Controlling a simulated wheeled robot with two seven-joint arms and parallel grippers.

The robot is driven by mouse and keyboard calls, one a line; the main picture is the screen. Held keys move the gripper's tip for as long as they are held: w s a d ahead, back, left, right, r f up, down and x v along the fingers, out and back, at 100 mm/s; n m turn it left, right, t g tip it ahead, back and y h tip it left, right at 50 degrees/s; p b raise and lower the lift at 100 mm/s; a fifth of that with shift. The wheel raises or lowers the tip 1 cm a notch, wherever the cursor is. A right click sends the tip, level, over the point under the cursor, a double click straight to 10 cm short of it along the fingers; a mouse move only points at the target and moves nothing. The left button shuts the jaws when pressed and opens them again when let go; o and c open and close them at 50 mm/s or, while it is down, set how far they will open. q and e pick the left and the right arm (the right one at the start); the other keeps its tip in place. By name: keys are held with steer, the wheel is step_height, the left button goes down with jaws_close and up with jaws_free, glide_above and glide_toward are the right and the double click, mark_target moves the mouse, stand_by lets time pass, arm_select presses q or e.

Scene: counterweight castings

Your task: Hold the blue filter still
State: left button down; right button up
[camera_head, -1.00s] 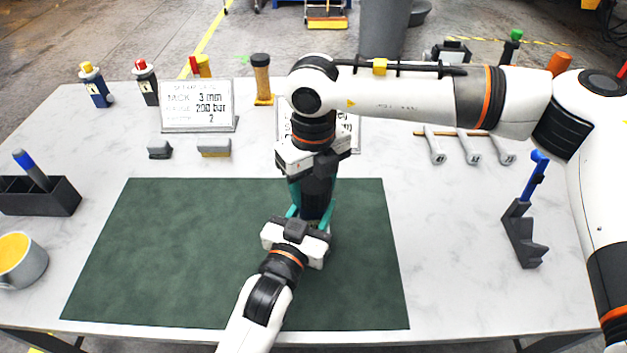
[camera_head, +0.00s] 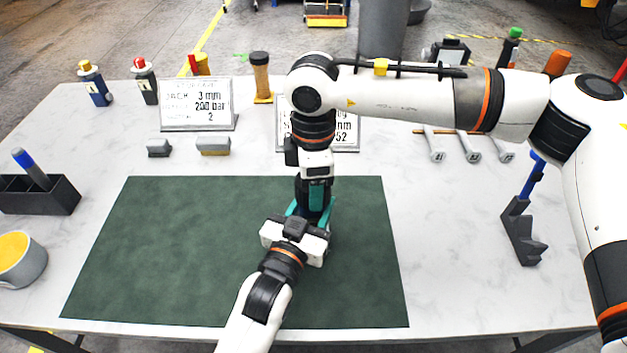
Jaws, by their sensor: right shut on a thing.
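My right gripper (camera_head: 315,200) points straight down over the green mat (camera_head: 180,250), one teal finger facing the camera. It is shut on a dark thing (camera_head: 311,216) that is mostly hidden. My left gripper (camera_head: 311,213) reaches in from the front, low over the mat, with its teal fingers on either side of the same spot. Its body and the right gripper hide what lies between its fingers, so I cannot tell whether it grips. I cannot make out a blue filter there. A blue canister with a yellow top (camera_head: 96,85) stands upright at the back left.
Wrenches (camera_head: 468,146) and a dark stand (camera_head: 520,235) are at right.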

steer(key=m, duration=0.2)
steer(key=shift+r+m, duration=0.1)
steer(key=shift+m, duration=0.2)
steer(key=o, duration=1)
steer(key=shift+c, duration=0.2)
steer(key=shift+r, duration=2.2)
steer(key=shift+c, duration=0.4)
